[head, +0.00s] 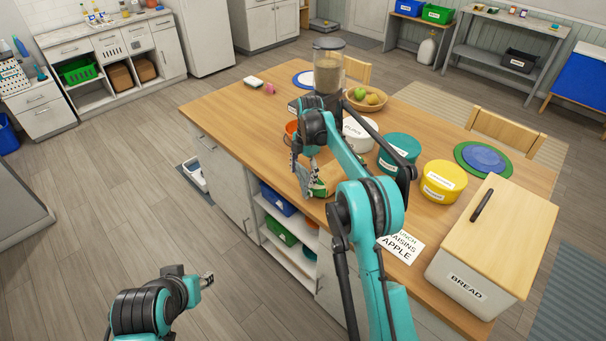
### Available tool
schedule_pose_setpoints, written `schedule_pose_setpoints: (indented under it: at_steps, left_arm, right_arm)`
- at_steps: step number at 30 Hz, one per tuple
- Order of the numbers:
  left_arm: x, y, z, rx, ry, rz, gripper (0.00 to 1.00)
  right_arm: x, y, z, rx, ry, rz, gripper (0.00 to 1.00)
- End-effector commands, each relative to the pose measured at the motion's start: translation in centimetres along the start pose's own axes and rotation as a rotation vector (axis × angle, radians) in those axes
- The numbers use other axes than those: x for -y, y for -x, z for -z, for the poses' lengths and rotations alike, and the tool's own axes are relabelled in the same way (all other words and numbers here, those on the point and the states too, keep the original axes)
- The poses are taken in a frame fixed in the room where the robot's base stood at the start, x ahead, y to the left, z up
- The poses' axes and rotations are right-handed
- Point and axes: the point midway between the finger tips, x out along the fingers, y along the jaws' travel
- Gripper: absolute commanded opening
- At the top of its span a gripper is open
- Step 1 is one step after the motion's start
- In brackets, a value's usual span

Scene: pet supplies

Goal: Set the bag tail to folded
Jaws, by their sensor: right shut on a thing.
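A small bag (318,187) with green, red and tan on it lies near the front edge of the wooden counter. My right arm and gripper hide much of it, and its tail cannot be made out clearly. My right gripper (305,181) reaches down at the bag and is shut on it. My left gripper (207,280) is low at the lower left, away from the counter, and is too small in view to tell open from shut.
The counter (228,108) holds a dispenser (328,75), a fruit bowl (366,99), a teal canister (398,152), a yellow canister (442,181) and a bread box (470,285). A printed card (402,246) lies near the front edge. Floor at left is clear.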

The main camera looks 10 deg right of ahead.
Motion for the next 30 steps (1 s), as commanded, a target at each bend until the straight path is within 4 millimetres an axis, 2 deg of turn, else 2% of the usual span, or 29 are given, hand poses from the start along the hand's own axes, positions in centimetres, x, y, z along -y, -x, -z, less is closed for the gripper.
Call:
schedule_pose_setpoints:
  at_steps: [4, 6, 9, 14, 20, 26, 30]
  left_arm:
    - [0.0, 0.0, 0.0, 0.000, 0.000, 0.000, 0.40]
    - [0.0, 0.0, 0.0, 0.000, 0.004, -0.001, 0.22]
    - [-0.3, -0.1, 0.6, 0.005, 0.045, -0.013, 0.00]
    - [-1.8, -0.5, 3.4, 0.031, 0.259, -0.070, 0.00]
    - [-5.0, -2.2, 9.0, 0.120, 0.701, -0.176, 0.00]
    - [-8.4, -5.2, 14.3, 0.261, 1.148, -0.261, 0.00]
    - [-10.7, -7.9, 17.7, 0.389, 1.451, -0.301, 0.00]
  right_arm:
    - [0.0, -0.1, -0.1, 0.001, 0.000, -0.001, 0.20]
    - [0.0, -0.1, -0.1, 0.001, 0.000, -0.001, 0.20]
    - [0.0, -0.1, -0.1, 0.001, 0.000, -0.001, 0.20]
    - [0.0, -0.1, 0.0, 0.001, 0.000, 0.000, 0.20]
    - [0.0, -0.1, 0.0, 0.001, 0.000, 0.000, 0.20]
    - [0.0, -0.1, 0.0, 0.001, 0.000, -0.001, 0.20]
    - [0.0, -0.1, 0.0, 0.001, 0.000, -0.001, 0.20]
